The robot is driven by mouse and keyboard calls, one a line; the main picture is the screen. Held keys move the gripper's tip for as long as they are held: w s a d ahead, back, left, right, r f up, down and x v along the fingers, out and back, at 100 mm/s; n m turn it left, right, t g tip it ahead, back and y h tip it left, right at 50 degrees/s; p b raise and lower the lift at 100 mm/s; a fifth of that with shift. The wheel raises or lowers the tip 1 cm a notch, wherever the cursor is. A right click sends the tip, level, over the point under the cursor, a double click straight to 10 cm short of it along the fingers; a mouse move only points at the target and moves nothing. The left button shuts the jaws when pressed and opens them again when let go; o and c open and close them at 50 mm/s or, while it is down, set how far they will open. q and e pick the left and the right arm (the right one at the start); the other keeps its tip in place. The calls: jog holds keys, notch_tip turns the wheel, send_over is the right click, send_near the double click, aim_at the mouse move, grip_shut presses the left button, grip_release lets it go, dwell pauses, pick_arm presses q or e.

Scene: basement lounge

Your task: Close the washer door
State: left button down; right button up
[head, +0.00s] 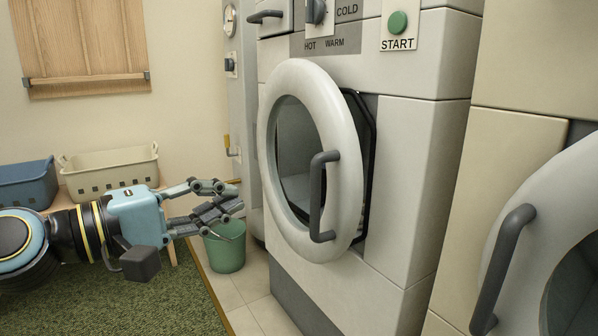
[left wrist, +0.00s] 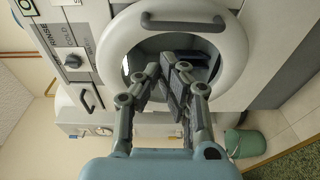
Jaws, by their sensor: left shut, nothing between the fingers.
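The washer (head: 420,170) stands in the middle of the head view. Its round pale door (head: 345,140) has a dark glass centre and a dark grey handle (head: 316,195) on its right side. The door stands ajar, with a dark gap along its right edge. My left gripper (head: 238,196) is left of the door and apart from it, fingers together and empty. In the left wrist view the gripper (left wrist: 172,72) shows in front of the door ring (left wrist: 236,60), with the handle (left wrist: 183,23) above the fingertips. My right gripper is not in view.
A green bucket (head: 226,250) stands on the tiles below my left gripper. A cream basket (head: 110,171) and a blue basket (head: 27,184) sit behind my arm. Another machine with a round door and handle (head: 500,265) is at the right. Floor before the washer is clear.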

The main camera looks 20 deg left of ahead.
pick_arm(q)
jog(key=p, duration=0.3)
send_near(312, 173)
jog(key=shift+h, duration=0.3)
jog(key=x, duration=0.5)
jog(key=shift+w+d+f, duration=0.15)
jog(key=shift+w, duration=0.25)
jog(key=shift+x, duration=0.75)
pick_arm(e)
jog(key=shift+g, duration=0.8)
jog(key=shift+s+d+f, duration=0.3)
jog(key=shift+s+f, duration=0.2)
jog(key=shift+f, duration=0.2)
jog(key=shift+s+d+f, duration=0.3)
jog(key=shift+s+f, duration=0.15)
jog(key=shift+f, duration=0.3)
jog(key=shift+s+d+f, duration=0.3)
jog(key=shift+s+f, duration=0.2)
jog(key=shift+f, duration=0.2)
